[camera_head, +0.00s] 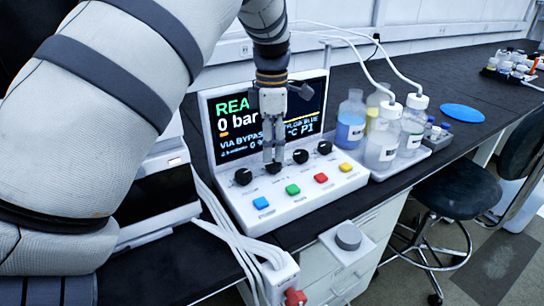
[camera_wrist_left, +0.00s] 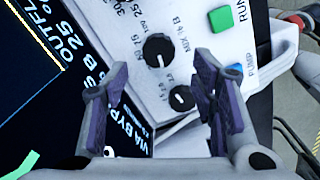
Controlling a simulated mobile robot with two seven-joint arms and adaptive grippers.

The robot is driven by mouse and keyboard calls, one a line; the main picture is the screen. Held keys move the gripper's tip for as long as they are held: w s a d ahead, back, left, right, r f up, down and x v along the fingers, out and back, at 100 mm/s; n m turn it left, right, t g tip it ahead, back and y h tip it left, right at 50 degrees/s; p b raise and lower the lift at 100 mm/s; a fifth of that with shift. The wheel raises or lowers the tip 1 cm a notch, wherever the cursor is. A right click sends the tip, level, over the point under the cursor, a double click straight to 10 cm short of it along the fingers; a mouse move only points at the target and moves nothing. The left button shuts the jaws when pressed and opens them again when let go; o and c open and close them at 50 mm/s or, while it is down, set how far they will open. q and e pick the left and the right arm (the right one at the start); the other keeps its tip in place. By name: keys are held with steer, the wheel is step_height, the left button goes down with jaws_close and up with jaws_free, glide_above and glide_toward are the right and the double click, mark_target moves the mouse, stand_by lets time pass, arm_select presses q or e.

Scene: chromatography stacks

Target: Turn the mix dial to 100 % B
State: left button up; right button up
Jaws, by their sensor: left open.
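The mix dial (camera_wrist_left: 158,50) is a round black knob with a pale mark, beside lettering that reads MIX and B, on the white control panel. In the head view the mix dial (camera_head: 273,168) is second from left in the row of black knobs, partly hidden by my left gripper (camera_head: 273,152). My left gripper (camera_wrist_left: 162,68) is open, its purple-grey fingers on either side of the dial in the wrist view. I cannot tell whether they touch it. A smaller black knob (camera_wrist_left: 182,98) lies nearer the camera. My right gripper is out of view.
A blue button (camera_head: 260,203), green button (camera_head: 293,190), red button (camera_head: 320,178) and yellow button (camera_head: 345,167) line the panel front. The screen (camera_head: 225,130) stands behind. Bottles (camera_head: 382,140) stand to the right. A white box with cables (camera_head: 280,278) is in front.

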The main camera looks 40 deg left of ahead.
mark_target(272, 163)
arm_select(q)
step_height(272, 163, down, 4)
steer(key=shift+f, duration=0.25)
steer(key=shift+w, duration=0.1)
steer(key=c, duration=1.1)
steer(key=shift+c, duration=0.2)
